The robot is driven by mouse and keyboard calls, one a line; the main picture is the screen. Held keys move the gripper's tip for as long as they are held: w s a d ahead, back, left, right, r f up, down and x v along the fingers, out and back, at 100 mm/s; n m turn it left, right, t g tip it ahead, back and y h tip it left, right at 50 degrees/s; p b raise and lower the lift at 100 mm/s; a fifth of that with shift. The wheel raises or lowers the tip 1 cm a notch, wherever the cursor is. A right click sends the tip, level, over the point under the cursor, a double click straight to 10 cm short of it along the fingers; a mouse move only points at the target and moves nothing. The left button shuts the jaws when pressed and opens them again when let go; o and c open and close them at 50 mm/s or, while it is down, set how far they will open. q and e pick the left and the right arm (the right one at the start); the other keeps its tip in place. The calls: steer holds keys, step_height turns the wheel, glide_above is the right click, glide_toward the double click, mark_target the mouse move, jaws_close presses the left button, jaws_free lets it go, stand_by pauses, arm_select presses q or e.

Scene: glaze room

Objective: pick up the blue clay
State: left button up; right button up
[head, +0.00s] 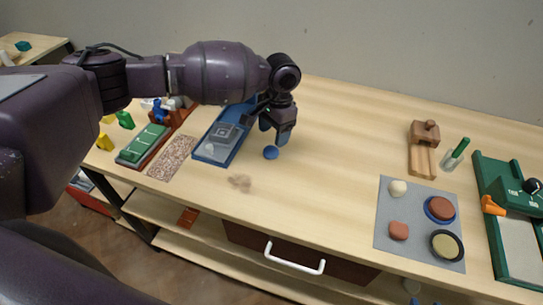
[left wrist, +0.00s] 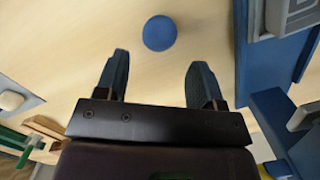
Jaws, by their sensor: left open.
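The blue clay (head: 271,152) is a small round ball on the wooden table, just right of the blue tray (head: 208,152). It also shows in the left wrist view (left wrist: 160,33), top centre, lying beyond and between the two fingertips. My left gripper (head: 278,136) is close behind the clay in the head view and points down at the table. In the left wrist view the left gripper (left wrist: 158,75) has its fingers wide apart with nothing between them. The clay does not touch either finger in that view. My right gripper does not show.
Left of the tray lie a speckled mat (head: 172,157) and a green-topped block (head: 145,145). At right are a grey mat (head: 386,240) with several clay pieces, a wooden tool (head: 422,158) and a green device (head: 490,180). The table's middle is clear.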

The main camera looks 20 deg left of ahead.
mark_target(270, 157)
arm_select(q)
steer(key=f+b, duration=0.2)
steer(key=f, duration=0.1)
steer(key=f+b, duration=0.1)
steer(key=f, duration=0.1)
steer(key=shift+s+a+f, duration=0.2)
steer(key=shift+s, duration=0.05)
steer(key=shift+f+b, duration=0.3)
steer(key=shift+b, duration=0.05)
steer(key=shift+f, duration=0.25)
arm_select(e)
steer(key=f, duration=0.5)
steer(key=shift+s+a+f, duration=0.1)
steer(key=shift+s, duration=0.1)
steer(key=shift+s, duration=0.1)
arm_select(q)
steer(key=shift+c, duration=0.7)
steer(key=c, duration=0.3)
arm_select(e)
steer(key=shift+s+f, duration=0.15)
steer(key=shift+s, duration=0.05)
arm_select(q)
steer(key=shift+c, duration=0.3)
